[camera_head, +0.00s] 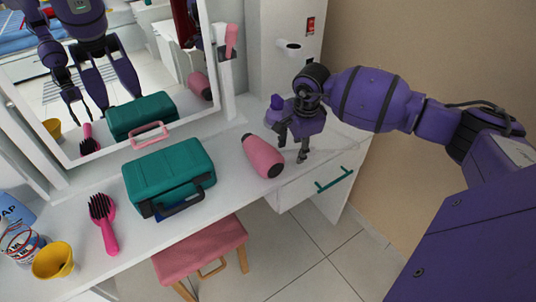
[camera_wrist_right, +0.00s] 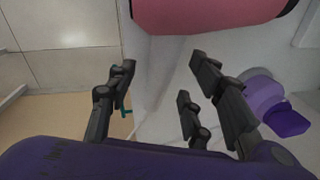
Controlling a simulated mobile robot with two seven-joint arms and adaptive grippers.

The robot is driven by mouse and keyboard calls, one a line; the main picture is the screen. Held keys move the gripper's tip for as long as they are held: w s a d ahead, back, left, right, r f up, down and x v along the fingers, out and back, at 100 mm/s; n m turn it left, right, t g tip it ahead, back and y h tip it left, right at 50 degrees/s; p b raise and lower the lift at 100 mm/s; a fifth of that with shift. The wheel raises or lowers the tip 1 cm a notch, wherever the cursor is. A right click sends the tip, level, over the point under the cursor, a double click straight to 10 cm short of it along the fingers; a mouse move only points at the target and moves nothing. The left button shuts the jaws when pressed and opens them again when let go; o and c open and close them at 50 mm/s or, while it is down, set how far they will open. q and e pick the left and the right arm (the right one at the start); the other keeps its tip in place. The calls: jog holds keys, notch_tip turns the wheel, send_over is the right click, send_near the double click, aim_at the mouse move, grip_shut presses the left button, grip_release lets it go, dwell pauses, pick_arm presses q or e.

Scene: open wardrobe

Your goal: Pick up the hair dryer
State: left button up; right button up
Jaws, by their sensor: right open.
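The pink hair dryer (camera_head: 263,157) lies on the white vanity top near its front edge, right of the green case. Its rounded body also shows at the top of the right wrist view (camera_wrist_right: 210,12). My right gripper (camera_head: 292,156) is just to the right of the hair dryer, pointing down, with its fingers apart and empty. In the right wrist view its fingers (camera_wrist_right: 160,85) are spread below the pink body, with nothing between them. I cannot tell whether a fingertip touches it. My left gripper is not directly in view.
A green case (camera_head: 170,172) stands mid-table before the mirror (camera_head: 110,75), which reflects my arms. A small purple bottle (camera_head: 273,116) is close behind my right gripper. A pink brush (camera_head: 104,222) and yellow cup (camera_head: 54,261) are at the left. A pink stool (camera_head: 202,252) stands in front.

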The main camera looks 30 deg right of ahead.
jog(key=shift+w+f, duration=0.25)
jog(key=shift+f, duration=1)
jog(key=shift+r, duration=0.1)
grip_shut()
